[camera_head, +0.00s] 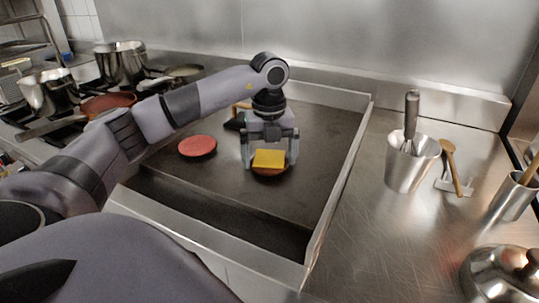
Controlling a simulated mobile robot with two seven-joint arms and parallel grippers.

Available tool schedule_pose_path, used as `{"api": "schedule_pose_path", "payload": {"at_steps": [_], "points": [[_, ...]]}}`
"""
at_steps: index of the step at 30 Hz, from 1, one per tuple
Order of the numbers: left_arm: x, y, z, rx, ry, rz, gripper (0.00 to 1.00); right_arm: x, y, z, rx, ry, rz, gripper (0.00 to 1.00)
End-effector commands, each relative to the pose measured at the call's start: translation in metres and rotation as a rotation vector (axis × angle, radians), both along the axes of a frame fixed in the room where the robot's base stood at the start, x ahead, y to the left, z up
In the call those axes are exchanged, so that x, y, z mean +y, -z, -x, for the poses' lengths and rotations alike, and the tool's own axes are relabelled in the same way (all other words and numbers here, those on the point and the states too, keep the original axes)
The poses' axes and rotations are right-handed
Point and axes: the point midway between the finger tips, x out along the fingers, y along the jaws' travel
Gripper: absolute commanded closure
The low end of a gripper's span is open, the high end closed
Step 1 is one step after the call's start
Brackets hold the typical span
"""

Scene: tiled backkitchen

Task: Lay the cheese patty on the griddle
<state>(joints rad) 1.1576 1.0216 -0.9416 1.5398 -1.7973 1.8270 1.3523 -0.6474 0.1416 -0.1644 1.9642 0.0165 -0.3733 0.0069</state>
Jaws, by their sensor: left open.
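The cheese patty is a brown patty (270,173) with a square yellow cheese slice (269,158) on top. It is at the middle of the dark griddle (325,140), seemingly on its surface. My left gripper (270,162) points down over it with its fingers open, one on each side of the patty. Whether a finger touches it I cannot tell. My right gripper is not in the head view.
A red raw patty (197,146) lies on the griddle to the left. A raised metal rim (345,180) bounds the griddle at right. Pots (122,62) stand at the left.

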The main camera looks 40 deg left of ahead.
Motion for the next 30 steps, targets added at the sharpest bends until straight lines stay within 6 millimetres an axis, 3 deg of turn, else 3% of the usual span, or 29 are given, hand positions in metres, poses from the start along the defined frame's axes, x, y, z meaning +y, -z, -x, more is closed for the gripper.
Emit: {"api": "schedule_pose_path", "payload": {"at_steps": [5, 15, 21, 30], "points": [[0.000, -0.026, -0.001, -0.005, -0.001, 0.000, 0.00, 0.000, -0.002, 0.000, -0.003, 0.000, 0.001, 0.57], [0.000, -0.101, -0.001, -0.004, -0.001, 0.000, 0.00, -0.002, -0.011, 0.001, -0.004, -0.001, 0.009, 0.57], [0.000, -0.118, 0.000, -0.001, 0.000, 0.000, 0.00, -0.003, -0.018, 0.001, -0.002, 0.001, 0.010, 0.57], [0.000, -0.121, 0.000, -0.001, -0.001, 0.001, 0.00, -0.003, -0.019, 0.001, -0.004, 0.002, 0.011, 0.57]]}}
